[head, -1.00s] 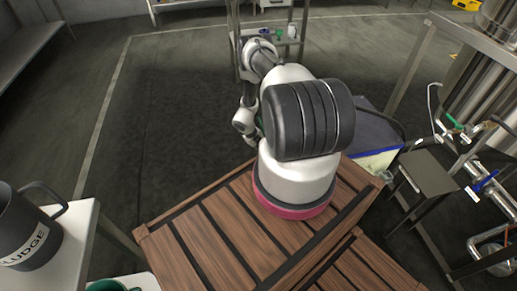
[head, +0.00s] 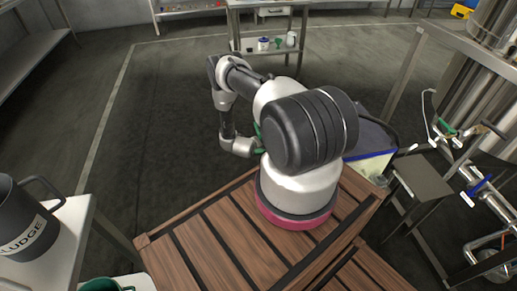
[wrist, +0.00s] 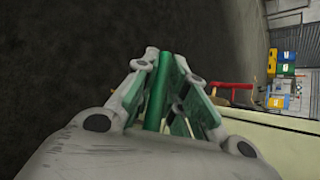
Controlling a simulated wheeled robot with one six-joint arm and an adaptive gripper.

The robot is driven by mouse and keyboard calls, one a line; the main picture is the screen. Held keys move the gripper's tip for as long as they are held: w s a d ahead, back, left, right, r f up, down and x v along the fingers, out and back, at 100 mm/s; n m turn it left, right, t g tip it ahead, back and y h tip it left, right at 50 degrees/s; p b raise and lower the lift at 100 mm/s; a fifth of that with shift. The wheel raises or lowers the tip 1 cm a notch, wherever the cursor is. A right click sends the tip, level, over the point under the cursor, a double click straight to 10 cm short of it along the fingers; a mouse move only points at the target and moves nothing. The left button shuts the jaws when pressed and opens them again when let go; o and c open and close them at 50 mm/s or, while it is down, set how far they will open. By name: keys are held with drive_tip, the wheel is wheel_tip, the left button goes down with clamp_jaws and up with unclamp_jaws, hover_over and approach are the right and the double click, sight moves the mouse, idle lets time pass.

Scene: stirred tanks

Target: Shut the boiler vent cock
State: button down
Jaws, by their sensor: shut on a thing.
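In the wrist view my gripper (wrist: 168,75) is shut on a green bar (wrist: 158,95), which stands between its fingers. What the bar belongs to is hidden. In the head view my gripper is mostly hidden behind my arm. A green lever (head: 444,132) and a blue lever (head: 482,187) sit on the metal pipework at the right, far from my gripper. I cannot tell whether either is the boiler vent cock.
A mug labelled sludge (head: 22,225) stands at the left. The floor (head: 170,130) left of my arm is clear.

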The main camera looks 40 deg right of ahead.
drive_tip(key=shift+a+r+t+h, duration=0.1)
drive_tip(key=shift+r+t+h, duration=0.3)
drive_tip(key=shift+t, duration=0.2)
drive_tip(key=shift+s, duration=0.1)
drive_tip(key=c, duration=1.5)
unclamp_jaws()
drive_tip(key=shift+o, duration=0.2)
drive_tip(key=shift+r, duration=0.1)
drive_tip(key=v, duration=1.1)
drive_tip(key=shift+s+a, duration=0.25)
drive_tip(key=shift+a, duration=0.05)
drive_tip(key=shift+r, duration=0.1)
